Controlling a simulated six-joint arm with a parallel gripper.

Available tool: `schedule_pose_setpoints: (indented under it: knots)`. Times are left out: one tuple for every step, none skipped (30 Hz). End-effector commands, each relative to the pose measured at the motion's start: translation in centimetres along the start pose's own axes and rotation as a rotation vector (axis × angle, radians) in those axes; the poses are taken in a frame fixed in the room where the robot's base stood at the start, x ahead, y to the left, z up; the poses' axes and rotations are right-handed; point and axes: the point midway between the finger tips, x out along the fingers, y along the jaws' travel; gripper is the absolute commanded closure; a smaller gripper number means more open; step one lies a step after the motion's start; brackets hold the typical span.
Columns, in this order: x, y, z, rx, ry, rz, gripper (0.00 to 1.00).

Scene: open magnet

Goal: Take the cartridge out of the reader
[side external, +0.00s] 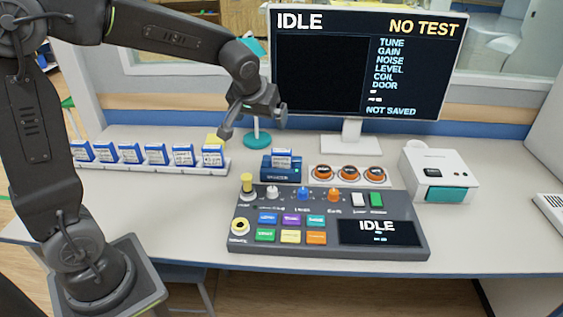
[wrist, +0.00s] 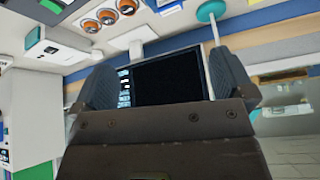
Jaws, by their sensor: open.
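The reader (side external: 279,174) is a small dark blue box on the desk behind the control console in the side view. A cartridge (side external: 282,157) with a white label stands upright in its top. My gripper (side external: 253,127) is open and empty, above and slightly left of the reader, apart from it. In the wrist view my gripper (wrist: 165,82) has its two dark fingers spread, with the monitor seen between them. I cannot clearly make out the reader or cartridge in the wrist view.
A rack (side external: 150,164) of several blue cartridges stands at left. The console (side external: 330,246) lies in front of the reader. Orange-ringed dials (side external: 348,173) and a white box (side external: 440,172) are to its right. A teal-based stand (side external: 257,140) and the monitor (side external: 350,130) are behind.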

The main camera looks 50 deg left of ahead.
Motion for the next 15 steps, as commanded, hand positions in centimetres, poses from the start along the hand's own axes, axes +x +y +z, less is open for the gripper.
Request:
schedule_pose_setpoints:
  knots:
    - [2.5,0.1,-1.2,-0.031,-0.003,-0.022,0.0]
    - [3.8,0.2,-1.9,-0.051,0.0,-0.032,0.0]
    - [5.5,0.3,-2.7,-0.077,0.005,-0.045,0.0]
    - [6.9,0.2,-3.3,-0.096,0.009,-0.055,0.0]
    - [8.2,0.3,-3.8,-0.115,0.013,-0.063,0.0]
    - [9.9,0.3,-4.4,-0.139,0.018,-0.073,0.0]
    - [11.1,0.2,-4.8,-0.154,0.022,-0.081,0.0]
    - [12.2,0.2,-5.1,-0.17,0.025,-0.086,0.0]
    - [13.7,0.1,-5.4,-0.188,0.03,-0.093,0.0]
    - [14.6,0.1,-5.6,-0.201,0.032,-0.097,0.0]
    - [15.4,0.1,-5.7,-0.212,0.035,-0.101,0.0]
    - [16.4,0.0,-5.9,-0.222,0.038,-0.105,0.0]
    - [16.9,0.0,-6.0,-0.232,0.041,-0.106,0.0]
    - [17.4,0.0,-6.1,-0.237,0.042,-0.108,0.0]
    - [17.8,-0.1,-6.1,-0.243,0.044,-0.11,0.0]
